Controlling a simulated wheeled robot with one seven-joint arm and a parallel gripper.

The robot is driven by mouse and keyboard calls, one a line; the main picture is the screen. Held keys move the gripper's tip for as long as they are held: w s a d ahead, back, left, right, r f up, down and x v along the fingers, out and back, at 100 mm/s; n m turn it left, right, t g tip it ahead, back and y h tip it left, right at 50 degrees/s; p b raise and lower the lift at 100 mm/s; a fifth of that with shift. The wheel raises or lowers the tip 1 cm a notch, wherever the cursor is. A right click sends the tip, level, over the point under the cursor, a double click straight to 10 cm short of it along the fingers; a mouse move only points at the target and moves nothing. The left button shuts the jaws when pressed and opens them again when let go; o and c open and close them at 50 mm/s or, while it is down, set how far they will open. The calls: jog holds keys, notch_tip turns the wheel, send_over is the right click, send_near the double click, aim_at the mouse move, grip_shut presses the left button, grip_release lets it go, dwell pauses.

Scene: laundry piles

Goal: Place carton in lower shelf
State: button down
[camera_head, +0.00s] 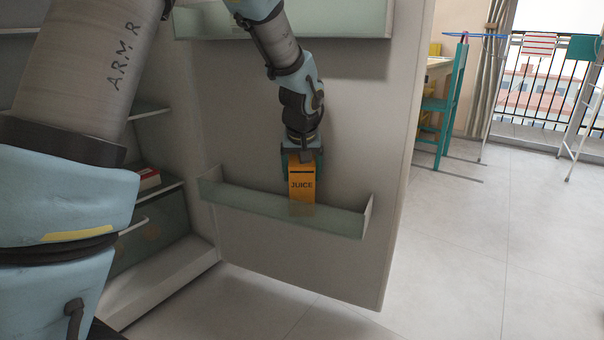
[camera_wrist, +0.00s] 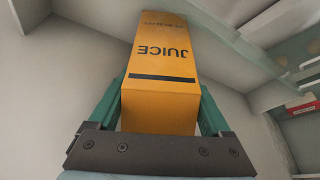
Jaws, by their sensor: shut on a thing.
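The orange juice carton (camera_head: 302,183) is upright at the lower door shelf (camera_head: 250,204), with its bottom part seen through the shelf's translucent front wall. My gripper (camera_head: 302,158) is above it, pointing down, with its green fingers shut on the carton's upper part. In the wrist view the carton (camera_wrist: 163,70) stands between the two green fingers of my gripper (camera_wrist: 160,110), and the shelf's translucent wall (camera_wrist: 225,40) runs beside it. I cannot tell whether the carton's base touches the shelf floor.
An upper door shelf (camera_head: 330,18) is above. The open fridge door (camera_head: 400,120) ends at the right. Fridge shelves are at the left, with a red and white box (camera_head: 148,179) on one. A teal chair (camera_head: 452,105) and drying rack (camera_head: 585,110) stand far right. The rest of the door shelf is empty.

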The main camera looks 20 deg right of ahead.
grip_release()
jog(key=shift+f, duration=0.1)
jog(key=p+v, duration=0.3)
jog(key=v, duration=0.9)
jog(key=shift+p, duration=0.35)
jog(key=w+a+f+n+y, duration=0.1)
jog(key=a+f, duration=0.1)
jog(key=a, duration=0.6)
jog(key=w+a+f+n, duration=0.1)
jog(key=a+f, duration=0.1)
jog(key=a, duration=0.7)
jog(key=s+a+f+n+g, duration=0.1)
jog(key=s+a, duration=0.3)
jog(key=a, duration=0.5)
jog(key=s+a+f+g, duration=0.1)
jog(key=s+a+f, duration=0.3)
jog(key=a, duration=0.5)
jog(key=shift+s+n+y, duration=0.3)
jog(key=shift+s+n, duration=0.1)
